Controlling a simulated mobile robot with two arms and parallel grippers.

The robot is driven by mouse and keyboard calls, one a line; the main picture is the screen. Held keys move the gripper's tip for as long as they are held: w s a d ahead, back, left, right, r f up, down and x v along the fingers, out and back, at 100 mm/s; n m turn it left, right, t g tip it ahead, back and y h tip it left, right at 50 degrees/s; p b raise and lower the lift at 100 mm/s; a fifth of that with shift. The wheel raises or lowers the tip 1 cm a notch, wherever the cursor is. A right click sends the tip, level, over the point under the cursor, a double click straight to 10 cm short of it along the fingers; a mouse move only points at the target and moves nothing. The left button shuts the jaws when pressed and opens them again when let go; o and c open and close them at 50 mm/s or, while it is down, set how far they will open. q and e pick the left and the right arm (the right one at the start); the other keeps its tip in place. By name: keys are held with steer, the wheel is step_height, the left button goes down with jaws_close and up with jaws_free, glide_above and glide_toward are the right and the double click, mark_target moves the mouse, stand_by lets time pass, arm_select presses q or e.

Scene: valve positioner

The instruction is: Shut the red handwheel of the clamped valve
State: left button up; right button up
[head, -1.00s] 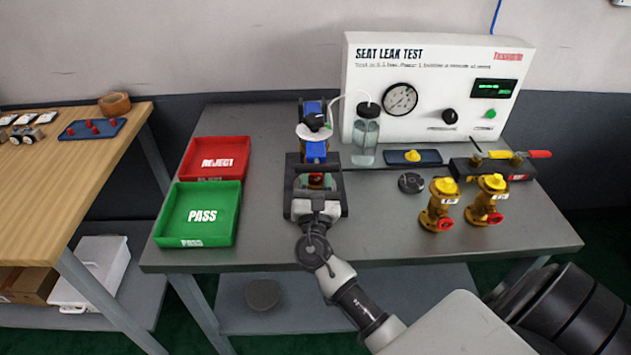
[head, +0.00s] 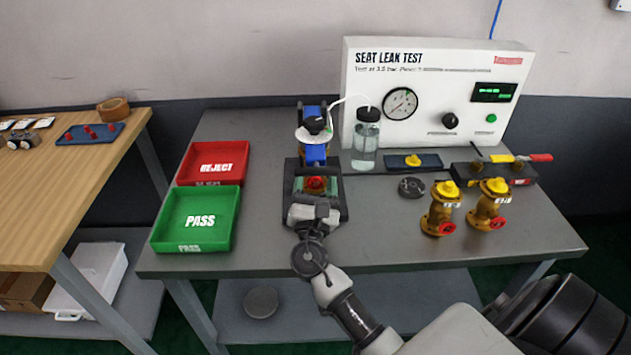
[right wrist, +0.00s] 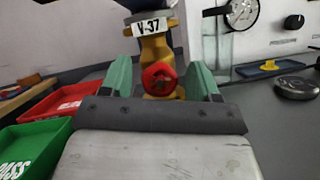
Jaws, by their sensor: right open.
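The clamped brass valve, tagged V-37 (right wrist: 152,27), stands upright in a blue clamp (head: 316,154) at the back of the bench. Its red handwheel (right wrist: 160,78) faces my right gripper and also shows in the head view (head: 316,183). My right gripper (right wrist: 162,82) is open, with one green finger pad on each side of the handwheel. Gaps show between the pads and the wheel, so I see no grip on it. In the head view the gripper (head: 316,187) hides the valve's lower part. My left gripper is in neither view.
The green PASS tray (head: 236,222) and red REJECT tray (head: 246,165) lie to the left. A water bottle (head: 365,145) with a tube stands right of the clamp, before the leak tester (head: 440,65). Two other brass valves (head: 440,210) (head: 487,207) stand at the right.

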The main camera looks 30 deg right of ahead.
steer(key=b+v, duration=0.1)
steer(key=v, duration=0.6)
stand_by(0.5)
